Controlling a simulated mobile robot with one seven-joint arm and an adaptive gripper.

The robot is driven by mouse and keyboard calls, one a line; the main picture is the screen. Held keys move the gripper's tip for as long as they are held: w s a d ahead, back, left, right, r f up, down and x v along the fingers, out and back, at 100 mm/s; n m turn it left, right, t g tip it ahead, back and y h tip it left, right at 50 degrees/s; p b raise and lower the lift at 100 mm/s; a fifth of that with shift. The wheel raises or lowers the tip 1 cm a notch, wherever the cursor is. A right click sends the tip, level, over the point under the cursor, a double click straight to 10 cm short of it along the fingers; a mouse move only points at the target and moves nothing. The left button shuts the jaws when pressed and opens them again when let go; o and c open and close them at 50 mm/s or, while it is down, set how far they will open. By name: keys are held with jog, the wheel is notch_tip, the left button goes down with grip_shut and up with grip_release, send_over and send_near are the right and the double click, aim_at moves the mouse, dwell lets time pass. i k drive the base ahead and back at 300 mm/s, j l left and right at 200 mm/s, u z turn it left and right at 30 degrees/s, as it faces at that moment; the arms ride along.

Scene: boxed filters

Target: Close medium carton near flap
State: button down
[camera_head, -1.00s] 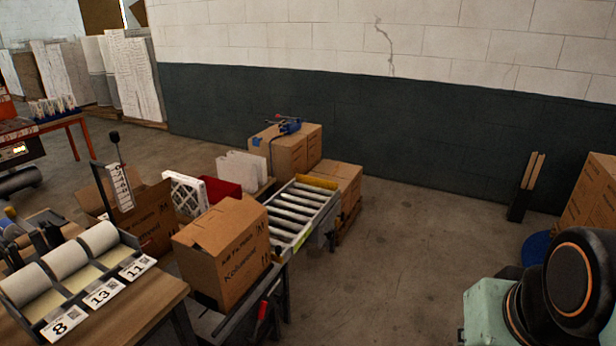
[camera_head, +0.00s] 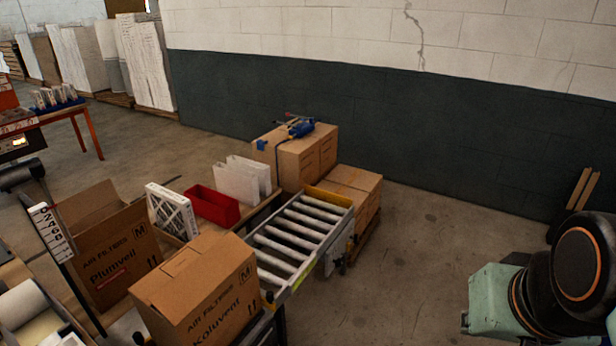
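An open carton (camera_head: 110,262) marked "AIR FILTERS Plumvell" with an M stands at the left of the head view. Its far flap stands up, and the inside is partly hidden. A second carton (camera_head: 205,290) marked "AIR FILTERS Koluvent", also with an M, stands in front at the end of the roller conveyor. Its top looks covered by its flaps. I cannot tell which carton the task means. My arm shows at the right edge, apart from both cartons; my gripper is not in view.
The roller conveyor (camera_head: 262,266) runs back from the Koluvent carton. A white pleated filter (camera_head: 172,212), a red bin (camera_head: 212,206) and white panels (camera_head: 243,180) stand behind the cartons. Stacked cartons (camera_head: 318,150) hold a blue tool. The floor at right centre (camera_head: 420,240) is clear.

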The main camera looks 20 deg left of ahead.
aim_at(175, 300)
jog(key=i+l, duration=0.1)
jog(key=i, duration=1.1)
jog(key=i+j+u, duration=0.1)
jog(key=i+u, duration=0.4)
jog(key=u, duration=0.2)
jog(key=i+u, duration=0.3)
jog(key=i+j+z, duration=0.1)
jog(key=i+z, duration=0.15)
jog(key=i, duration=0.2)
jog(key=z, duration=6.6)
